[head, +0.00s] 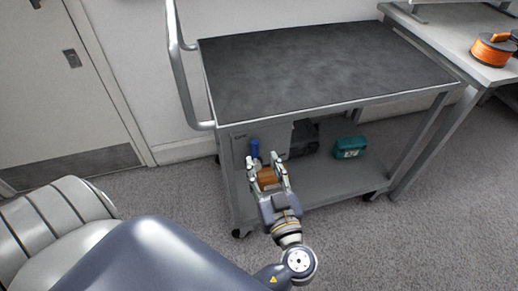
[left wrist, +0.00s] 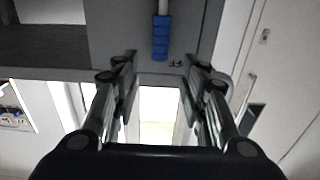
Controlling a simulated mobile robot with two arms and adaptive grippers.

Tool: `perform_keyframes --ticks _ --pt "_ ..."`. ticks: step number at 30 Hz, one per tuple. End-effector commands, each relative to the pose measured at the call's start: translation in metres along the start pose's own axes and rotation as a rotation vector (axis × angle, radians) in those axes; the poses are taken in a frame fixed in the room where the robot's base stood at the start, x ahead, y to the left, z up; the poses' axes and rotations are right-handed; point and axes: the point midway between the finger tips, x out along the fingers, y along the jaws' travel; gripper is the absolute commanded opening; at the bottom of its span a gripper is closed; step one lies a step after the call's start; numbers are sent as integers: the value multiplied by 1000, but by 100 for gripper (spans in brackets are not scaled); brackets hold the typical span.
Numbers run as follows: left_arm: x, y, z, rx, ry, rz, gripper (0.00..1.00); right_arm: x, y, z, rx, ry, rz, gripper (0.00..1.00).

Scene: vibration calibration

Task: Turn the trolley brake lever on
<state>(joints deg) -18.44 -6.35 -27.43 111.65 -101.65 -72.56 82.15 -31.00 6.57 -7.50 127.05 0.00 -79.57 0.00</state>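The grey trolley (head: 305,105) has a dark top and a bent metal handle (head: 178,75) at its left end. A brake lever with a blue grip (head: 255,148) stands on the grey panel below the top, near the left end. In the left wrist view the blue lever grip (left wrist: 161,38) is just beyond the fingertips, roughly centred between them, with a metal stem. My left gripper (head: 264,161) is open in front of the panel, close to the lever. The left wrist view shows its fingers (left wrist: 159,68) apart with nothing between them. My right gripper is not in view.
On the lower shelf are a teal box (head: 349,148) and a dark case (head: 303,139). A bench (head: 450,40) with an orange reel (head: 492,49) stands at the right. A door (head: 45,100) is at the left. The carpet (head: 430,220) at front right is clear.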

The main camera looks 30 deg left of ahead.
Motion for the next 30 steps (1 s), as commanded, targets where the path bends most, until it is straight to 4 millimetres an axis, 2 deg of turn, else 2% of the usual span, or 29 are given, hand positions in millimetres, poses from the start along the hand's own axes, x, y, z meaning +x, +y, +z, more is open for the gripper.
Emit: perform_keyframes --ticks 3,9,15,22,27,30 --pt "24 0 -1 0 3 0 40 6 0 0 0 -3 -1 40" --pt "52 0 0 2 0 0 40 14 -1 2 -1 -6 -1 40" --pt "62 0 1 2 -2 2 40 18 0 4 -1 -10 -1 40" --pt "62 0 1 2 -2 2 40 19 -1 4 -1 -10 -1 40" --pt "62 0 1 2 -2 2 1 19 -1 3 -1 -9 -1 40" --pt "62 0 1 2 -2 1 0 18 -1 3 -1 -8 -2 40"
